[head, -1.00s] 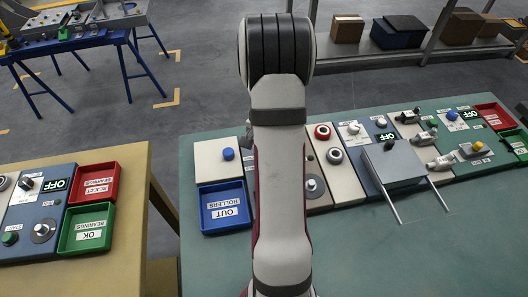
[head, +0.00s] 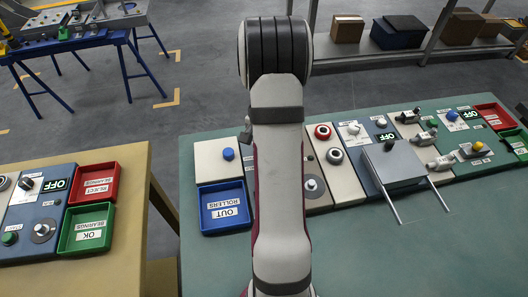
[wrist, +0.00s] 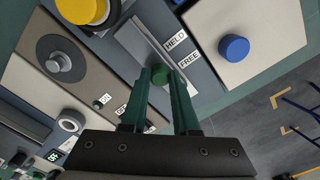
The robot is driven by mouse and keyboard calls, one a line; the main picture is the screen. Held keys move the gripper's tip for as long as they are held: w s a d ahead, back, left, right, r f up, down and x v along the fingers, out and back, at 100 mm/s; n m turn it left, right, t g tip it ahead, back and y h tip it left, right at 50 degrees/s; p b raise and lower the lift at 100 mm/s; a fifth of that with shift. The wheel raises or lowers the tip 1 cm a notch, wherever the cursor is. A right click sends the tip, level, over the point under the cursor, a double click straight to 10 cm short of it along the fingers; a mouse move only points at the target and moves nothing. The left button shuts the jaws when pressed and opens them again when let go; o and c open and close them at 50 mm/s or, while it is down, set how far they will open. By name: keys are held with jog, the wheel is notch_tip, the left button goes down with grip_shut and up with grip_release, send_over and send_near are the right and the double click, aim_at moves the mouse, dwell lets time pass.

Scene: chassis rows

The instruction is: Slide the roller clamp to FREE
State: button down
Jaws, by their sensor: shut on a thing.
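In the wrist view the roller clamp is a small green knob (wrist: 160,71) on a pale slide plate (wrist: 133,45). The labels HELD (wrist: 176,40) and FREE (wrist: 189,59) stand along the plate's right side. The knob is roughly level with FREE, at the lower end of the plate; its exact place in the slot is partly covered by the fingers. My gripper (wrist: 163,80) has two green fingers, one on each side of the knob, shut on it. In the head view my arm hides the clamp and gripper.
A blue knob (wrist: 233,47) on a white panel and a yellow knob (wrist: 82,10) stand near the clamp. A blue OUT ROLLERS tray (head: 222,208) is left of my arm. A grey box with two rods (head: 397,165) is to the right. The green bench front is clear.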

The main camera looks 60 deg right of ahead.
jog(key=shift+w+d, duration=0.85)
jog(key=c, duration=0.7)
grip_release()
jog(key=shift+o, duration=0.2)
notch_tip(320, 180, up, 16)
jog(key=shift+a+f, duration=0.1)
